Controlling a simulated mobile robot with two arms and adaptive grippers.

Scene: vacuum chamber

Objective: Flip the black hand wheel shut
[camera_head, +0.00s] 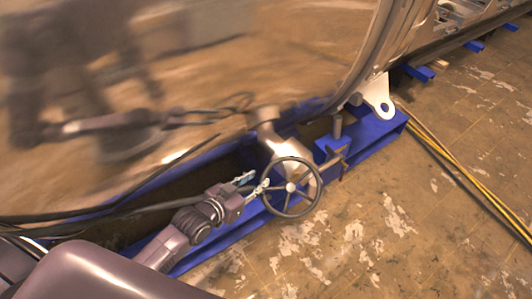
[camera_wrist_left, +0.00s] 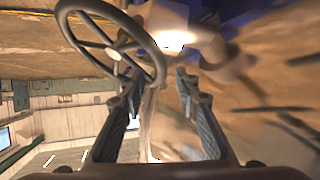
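The black hand wheel (camera_head: 291,187) is a spoked ring with a pale hub, at the lower middle of the head view. It stands in front of a metal fitting on the chamber. My left gripper (camera_head: 255,183) comes in from the left at the wheel's left rim. In the left wrist view the gripper (camera_wrist_left: 157,78) has its two fingers apart. The wheel (camera_wrist_left: 114,54) fills the upper left there, and its rim crosses between the fingertips in the picture. I cannot tell whether a finger touches it. My right gripper is not in view.
The large shiny chamber wall (camera_head: 190,60) rises behind and mirrors my arms. A blue frame (camera_head: 372,128) runs under it, with a pale bracket (camera_head: 379,96) at right. Dark cables (camera_head: 100,212) lie left; yellow cables (camera_head: 470,185) cross the worn floor at right. Floor in front is clear.

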